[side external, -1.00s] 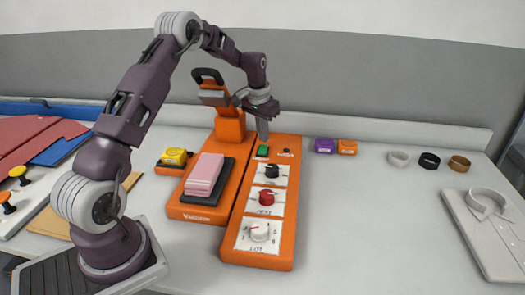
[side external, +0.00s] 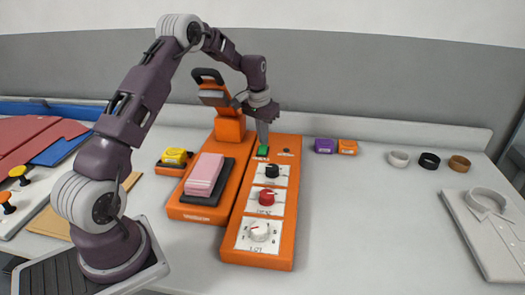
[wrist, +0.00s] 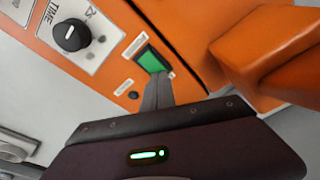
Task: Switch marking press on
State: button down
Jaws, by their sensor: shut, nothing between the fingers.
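The orange marking press (side external: 283,215) stands on the counter, with a control panel on its right part. A green rocker switch (side external: 263,151) sits at the far end of the panel, and it shows bright green in the wrist view (wrist: 152,60). My gripper (side external: 262,144) is shut and empty, pointing down at the switch. In the wrist view its fingertips (wrist: 157,78) are at the switch's near edge and seem to touch it. The fingers hide part of that edge.
Black (side external: 272,171), red (side external: 267,197) and white (side external: 260,232) knobs line the panel. Folded pink cloth (side external: 205,173) lies on the press bed, below the raised press head (side external: 214,97).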

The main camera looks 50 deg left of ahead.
jog(key=shift+f, duration=0.55)
jog(key=shift+r, duration=3.55)
jog(key=s+d+r+m+t, duration=0.1)
jog(key=s+d+r, duration=0.9)
jog(key=d+r, duration=0.45)
jog(key=s+d+t, duration=0.1)
jog(key=s+d, duration=0.2)
jog(key=s, duration=0.5)
jog(key=s+d+m+t, duration=0.1)
jog(key=s+d, duration=0.3)
jog(key=s, duration=0.4)
jog(key=s+d+f+m, duration=0.1)
jog(key=s+d, duration=0.3)
jog(key=s, duration=0.4)
jog(key=shift+t, duration=0.4)
